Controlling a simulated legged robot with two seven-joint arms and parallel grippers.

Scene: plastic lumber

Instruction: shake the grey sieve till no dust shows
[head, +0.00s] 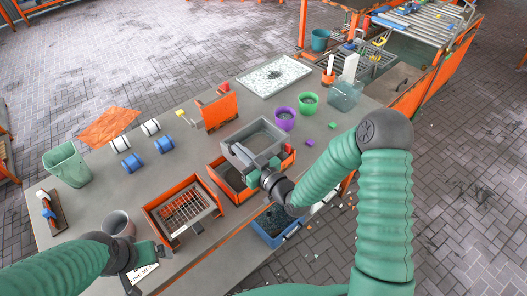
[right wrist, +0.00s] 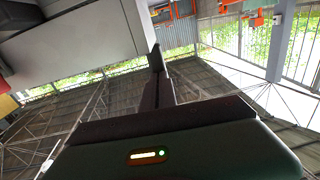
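The grey sieve (head: 262,133), a rectangular box, is above an orange bin (head: 236,194) in the head view. My right gripper (head: 266,166) is at its near side and appears shut on its near wall. In the right wrist view the sieve's grey wall (right wrist: 75,45) fills the upper left, beside a dark finger. The sieve looks roughly level; its inside is grey, and I cannot tell whether dust shows. The bin is partly hidden by the sieve and gripper.
An orange-framed grate box (head: 186,210) stands left of the bin; a blue crate (head: 278,226) is in front. A grey cup (head: 118,224) is beside my left gripper. Purple (head: 284,119) and green (head: 308,103) pots and a speckled tray (head: 274,76) stand behind.

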